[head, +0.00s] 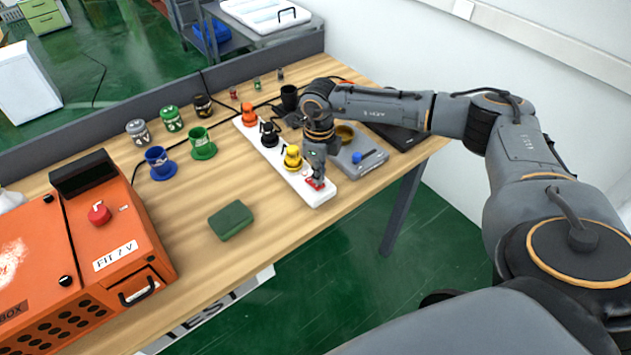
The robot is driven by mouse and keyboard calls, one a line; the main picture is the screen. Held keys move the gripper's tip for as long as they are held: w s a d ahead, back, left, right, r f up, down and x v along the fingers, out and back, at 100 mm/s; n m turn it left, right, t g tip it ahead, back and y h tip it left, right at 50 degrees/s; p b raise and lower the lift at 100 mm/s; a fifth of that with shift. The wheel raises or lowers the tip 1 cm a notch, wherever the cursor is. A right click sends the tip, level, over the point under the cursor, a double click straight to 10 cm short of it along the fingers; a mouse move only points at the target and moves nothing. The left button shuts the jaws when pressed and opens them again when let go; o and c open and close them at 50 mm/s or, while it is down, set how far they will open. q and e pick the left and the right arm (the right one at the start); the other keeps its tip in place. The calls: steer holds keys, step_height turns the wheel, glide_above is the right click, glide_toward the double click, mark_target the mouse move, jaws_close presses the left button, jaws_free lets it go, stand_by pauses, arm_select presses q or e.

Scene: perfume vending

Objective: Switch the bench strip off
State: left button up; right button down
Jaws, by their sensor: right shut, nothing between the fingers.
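The bench strip (316,199) is a long white bar lying on the wooden bench. An orange plug (249,115), a black plug (269,135) and a yellow plug (292,160) stand along it. A red switch (315,184) shows at its near end, partly hidden by my right gripper. My right gripper (317,177) points down, shut and empty, right over the red switch. I cannot tell whether it touches the switch or which way the rocker is tipped. My left gripper is not in view.
A grey device with a blue knob (369,157) sits just right of the strip. A green block (231,220) lies to the left, with open bench around it. Blue (158,162) and green (201,141) cups stand farther left. A large orange box (80,260) fills the bench's left end.

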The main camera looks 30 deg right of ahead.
steer(key=shift+s+f+b, duration=0.1)
steer(key=shift+f+b, duration=0.6)
steer(key=shift+f, duration=0.2)
steer(key=shift+r, duration=0.15)
steer(key=shift+r+p, duration=0.75)
steer(key=shift+r, duration=0.15)
steer(key=shift+r+p, duration=1.5)
steer(key=shift+r, duration=1.05)
steer(key=shift+f, duration=0.1)
